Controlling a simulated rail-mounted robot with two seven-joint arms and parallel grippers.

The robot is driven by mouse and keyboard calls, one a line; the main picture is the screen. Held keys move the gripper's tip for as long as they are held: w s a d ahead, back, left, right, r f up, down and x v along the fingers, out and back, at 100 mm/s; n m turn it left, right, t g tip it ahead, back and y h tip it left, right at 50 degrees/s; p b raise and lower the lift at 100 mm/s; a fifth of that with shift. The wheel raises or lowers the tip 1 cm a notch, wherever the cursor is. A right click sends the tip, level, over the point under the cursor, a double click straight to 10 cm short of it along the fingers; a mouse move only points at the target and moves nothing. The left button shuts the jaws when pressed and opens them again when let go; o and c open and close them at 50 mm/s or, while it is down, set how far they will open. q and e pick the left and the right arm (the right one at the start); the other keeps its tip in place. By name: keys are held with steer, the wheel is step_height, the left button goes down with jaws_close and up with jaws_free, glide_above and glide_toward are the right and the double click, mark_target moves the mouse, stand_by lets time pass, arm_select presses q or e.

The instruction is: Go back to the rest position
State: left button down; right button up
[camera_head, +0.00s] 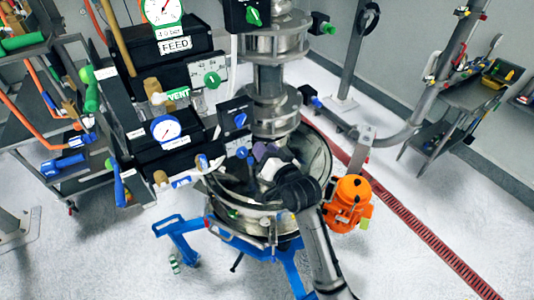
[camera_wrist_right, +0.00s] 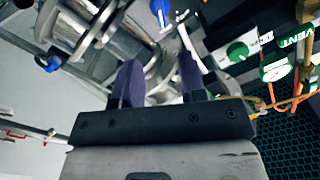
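My right arm (camera_head: 318,250) comes in from the bottom. Its gripper (camera_head: 262,153) is above the round metal sifter bowl (camera_head: 318,165), just below the steel column (camera_head: 270,85). In the right wrist view the two dark purple fingers of my right gripper (camera_wrist_right: 158,82) stand apart with nothing held between them. The steel column (camera_wrist_right: 110,50) shows behind the fingers in that view. Whether the gripper touches the sifter is not clear. My left gripper is not in view.
Black panels with gauges, a FEED label (camera_head: 175,45) and green and blue valves stand at left. An orange motor (camera_head: 350,200) sits right of the bowl. A blue stand (camera_head: 180,235) supports the sifter. The floor at right is mostly open, with a red grating (camera_head: 420,225).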

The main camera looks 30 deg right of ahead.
steer(key=shift+s, duration=0.3)
stand_by(0.5)
steer(key=s+f+n+g+p, duration=0.1)
steer(key=s+f+g, duration=0.3)
steer(key=s, duration=0.9)
steer(key=s+a+f+n+g+p, duration=0.1)
steer(key=s+f+n+g, duration=0.3)
steer(key=s+f, duration=0.4)
steer(key=s+f+n+g+h+p, duration=0.1)
steer(key=s+f+g, duration=0.5)
steer(key=s, duration=1.3)
steer(key=shift+a+f+n+p, duration=0.35)
steer(key=shift+n+p, duration=0.35)
steer(key=shift+p, duration=0.4)
